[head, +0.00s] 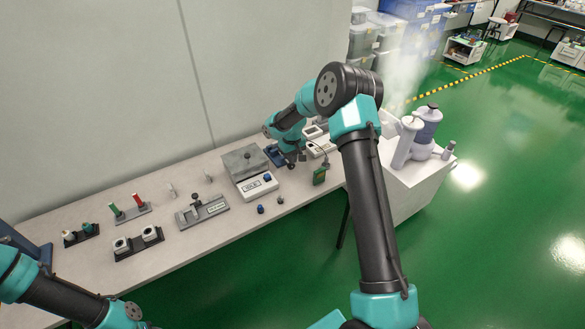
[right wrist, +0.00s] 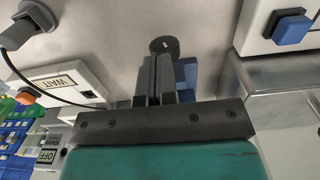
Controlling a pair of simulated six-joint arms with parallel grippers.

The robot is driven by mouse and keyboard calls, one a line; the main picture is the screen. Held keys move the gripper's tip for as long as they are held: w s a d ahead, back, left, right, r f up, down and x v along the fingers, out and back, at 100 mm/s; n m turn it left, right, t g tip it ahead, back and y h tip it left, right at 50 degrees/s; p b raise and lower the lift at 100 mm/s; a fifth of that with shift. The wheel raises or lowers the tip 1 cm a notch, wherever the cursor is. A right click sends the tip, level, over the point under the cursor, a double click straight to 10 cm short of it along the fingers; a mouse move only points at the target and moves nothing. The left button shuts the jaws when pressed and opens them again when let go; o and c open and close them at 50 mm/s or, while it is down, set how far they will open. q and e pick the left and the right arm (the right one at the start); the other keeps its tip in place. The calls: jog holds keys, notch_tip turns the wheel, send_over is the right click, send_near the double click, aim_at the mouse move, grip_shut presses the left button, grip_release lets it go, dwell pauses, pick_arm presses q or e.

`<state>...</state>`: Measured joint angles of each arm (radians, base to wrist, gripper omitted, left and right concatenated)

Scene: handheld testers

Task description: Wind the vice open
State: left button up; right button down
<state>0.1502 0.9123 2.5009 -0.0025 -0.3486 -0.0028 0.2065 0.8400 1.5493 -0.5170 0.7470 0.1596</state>
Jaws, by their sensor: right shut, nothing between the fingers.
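A small blue vice-like body (head: 274,154) stands at the back right of the bench, partly hidden by my right arm. In the right wrist view some of its blue (right wrist: 187,72) shows behind the fingers. A dark round disc (right wrist: 164,45) with a small slot, which looks like the vice's handle end, sits just beyond the fingertips. My right gripper (right wrist: 153,78) is shut and empty, its fingers close together beside the blue body. In the head view my right gripper (head: 297,160) is small and dark; whether it touches the vice cannot be told. My left gripper is out of view.
A grey block device (head: 246,163) and a white labelled box (head: 257,186) stand left of the vice. A green block (head: 319,177) and a blue knob (head: 261,209) lie nearer the front edge. A WAIT box (right wrist: 62,86) with a cable is close by.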

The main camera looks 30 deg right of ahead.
jog(key=shift+a+f, duration=0.15)
jog(key=shift+a, duration=0.2)
dwell(0.7)
jog(key=shift+r, duration=0.45)
jog(key=shift+r, duration=3)
